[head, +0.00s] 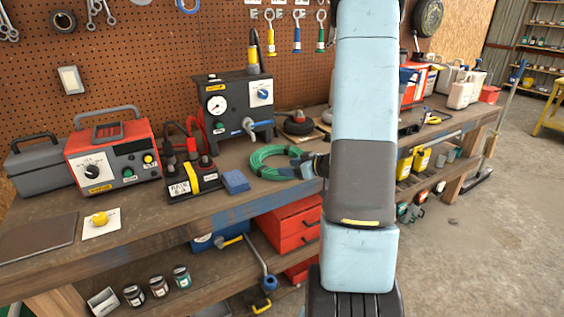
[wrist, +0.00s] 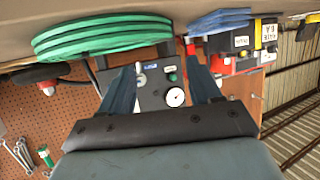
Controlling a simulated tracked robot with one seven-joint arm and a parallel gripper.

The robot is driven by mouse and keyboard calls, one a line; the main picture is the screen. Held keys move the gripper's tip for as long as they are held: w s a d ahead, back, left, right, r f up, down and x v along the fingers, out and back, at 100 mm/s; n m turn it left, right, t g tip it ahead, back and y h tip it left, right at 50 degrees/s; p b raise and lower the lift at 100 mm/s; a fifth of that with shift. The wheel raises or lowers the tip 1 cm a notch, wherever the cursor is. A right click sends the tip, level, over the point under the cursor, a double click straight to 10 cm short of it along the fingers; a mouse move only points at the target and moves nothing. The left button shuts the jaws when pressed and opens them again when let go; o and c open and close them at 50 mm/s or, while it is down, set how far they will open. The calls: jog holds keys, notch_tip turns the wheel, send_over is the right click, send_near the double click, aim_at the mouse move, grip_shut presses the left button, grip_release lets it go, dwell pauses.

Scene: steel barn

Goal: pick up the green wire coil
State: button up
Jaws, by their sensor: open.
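The green wire coil (head: 259,164) lies flat on the workbench (head: 225,200), just left of my arm in the head view. In the wrist view, which looks upside down, the coil (wrist: 100,42) is at the upper left as stacked green loops. My gripper (head: 308,166) is at the coil's right side in the head view, partly hidden by my forearm. In the wrist view my gripper (wrist: 160,62) has its fingers spread with nothing held between them. The coil sits beyond the left finger's tip; I cannot tell whether they touch.
A blue cloth stack (head: 235,182) and a black box with a yellow stripe (head: 190,180) stand left of the coil. A black gauge unit (head: 236,105) stands behind. A red tester (head: 112,160) is farther left. The bench's front edge is close.

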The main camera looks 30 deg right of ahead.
aim_at(265, 168)
jog(key=x, duration=1.1)
jog(key=shift+w+a, duration=0.15)
jog(key=shift+w, duration=0.2)
grip_shut()
